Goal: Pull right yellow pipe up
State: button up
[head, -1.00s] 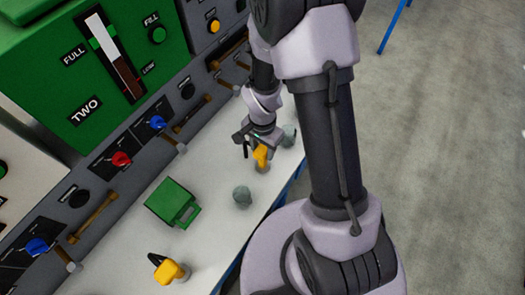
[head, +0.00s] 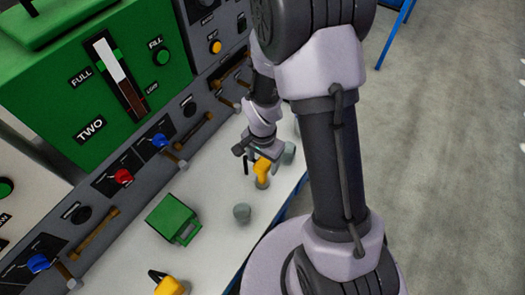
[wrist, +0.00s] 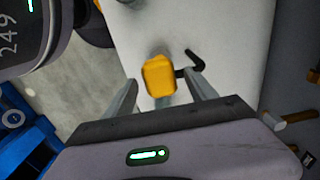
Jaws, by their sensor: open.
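The right yellow pipe (head: 262,168) stands upright on the white table, with its bent top facing up. A black lever beside it shows in the wrist view (wrist: 190,64). My gripper (head: 258,156) is open at the pipe. In the wrist view the yellow pipe top (wrist: 159,75) lies between the two spread fingers of my gripper (wrist: 162,90), with gaps on both sides. Whether a finger touches it lower down I cannot tell. The left yellow pipe (head: 170,286) is at the bottom edge of the head view, partly cut off.
A grey round stub (head: 242,213) and a green box (head: 172,218) stand on the white table (head: 215,238). Another grey stub (head: 289,152) is just right of my gripper. A panel with knobs and brown handles (head: 193,130) runs along the left.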

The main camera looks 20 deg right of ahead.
notch_tip(320, 180, up, 17)
jog(key=p, duration=0.4)
jog(key=shift+p, duration=0.4)
jog(key=s+a+r+n+t+y+b, duration=0.1)
jog(key=s+a+r+n+t+b, duration=0.1)
jog(key=s+b, duration=0.3)
jog(key=s+a+r+n+t+y+b, duration=0.1)
jog(key=s+a+r+n+t+b, duration=0.1)
jog(key=s+r+n+t+b, duration=0.1)
jog(key=s+r+n+b, duration=0.1)
jog(key=s+r+b, duration=0.1)
jog(key=s+b, duration=0.1)
jog(key=shift+s+a+t, duration=0.15)
jog(key=shift+s+t, duration=0.25)
jog(key=shift+s, duration=0.35)
dwell(0.5)
